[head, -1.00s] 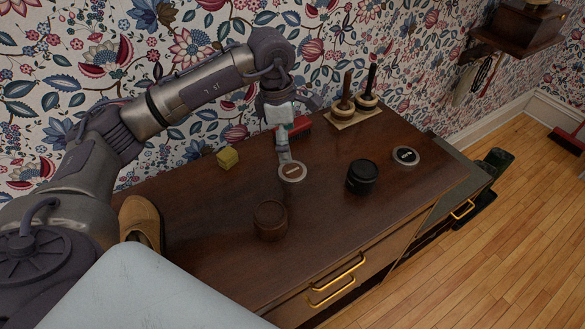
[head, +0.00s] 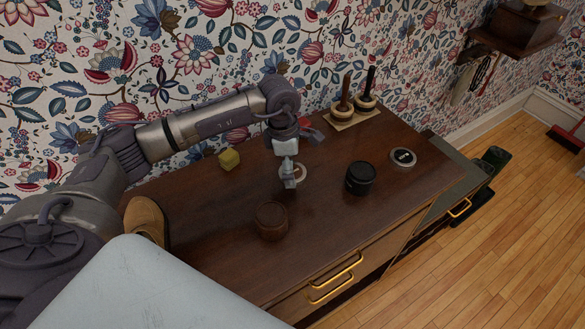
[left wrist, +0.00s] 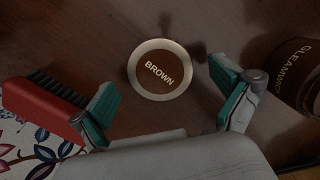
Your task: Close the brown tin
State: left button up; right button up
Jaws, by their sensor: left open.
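The brown tin (head: 272,222) stands upright on the wooden dresser top, near its front left part. Its side with lettering shows at the right edge of the left wrist view (left wrist: 301,78). A round lid (left wrist: 160,70) with a pale rim and the word BROWN lies flat on the dresser, behind the tin and a little to its right; it also shows partly in the head view (head: 301,171). My left gripper (head: 289,178) is above the lid and partly hides it in the head view. Its fingers are spread and empty, one to each side of the lid in the wrist view.
A black tin (head: 360,178) stands right of the lid, with a black-centred lid (head: 403,158) beyond. A red brush (left wrist: 45,108) lies behind my gripper. Two handled brushes (head: 355,108) stand at the back.

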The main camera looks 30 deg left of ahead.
pick_arm(q)
jog(key=shift+f, duration=0.1)
jog(key=c, duration=0.8)
